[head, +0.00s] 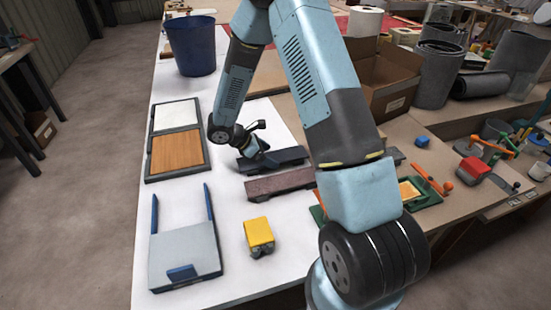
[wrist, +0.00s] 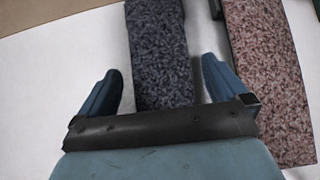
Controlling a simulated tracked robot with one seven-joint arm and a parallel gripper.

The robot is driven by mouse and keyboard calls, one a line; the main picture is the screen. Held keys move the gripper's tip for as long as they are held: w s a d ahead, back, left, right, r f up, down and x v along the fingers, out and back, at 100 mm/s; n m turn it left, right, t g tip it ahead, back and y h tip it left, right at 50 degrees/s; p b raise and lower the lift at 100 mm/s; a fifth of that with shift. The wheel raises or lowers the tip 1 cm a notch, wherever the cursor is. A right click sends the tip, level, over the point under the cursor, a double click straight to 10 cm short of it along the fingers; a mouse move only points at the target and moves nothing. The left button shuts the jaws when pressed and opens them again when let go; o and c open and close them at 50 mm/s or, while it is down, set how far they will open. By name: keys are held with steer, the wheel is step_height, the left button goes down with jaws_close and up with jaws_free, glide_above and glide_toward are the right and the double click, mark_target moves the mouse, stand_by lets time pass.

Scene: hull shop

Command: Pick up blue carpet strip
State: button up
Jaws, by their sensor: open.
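The blue carpet strip (wrist: 160,50) is dark blue and speckled, and it runs down the middle of the wrist view. My gripper (wrist: 163,78) is open, with one blue finger on each side of the strip and white table showing between each finger and the strip. The strip's near end is hidden behind the gripper body. In the head view the blue strip (head: 290,156) lies on the white table, and my gripper (head: 262,158) is over its left part. I cannot tell the height of the fingertips above the table.
A reddish carpet strip (wrist: 262,60) lies parallel, close to the right finger. In the head view are a yellow block (head: 259,233), a grey-blue panel with two prongs (head: 185,255), a framed board (head: 177,153), a blue bin (head: 191,47) and a cardboard box (head: 393,100).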

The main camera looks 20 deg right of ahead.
steer(key=shift+c, duration=0.2)
steer(key=c, duration=1)
steer(key=shift+c, duration=0.2)
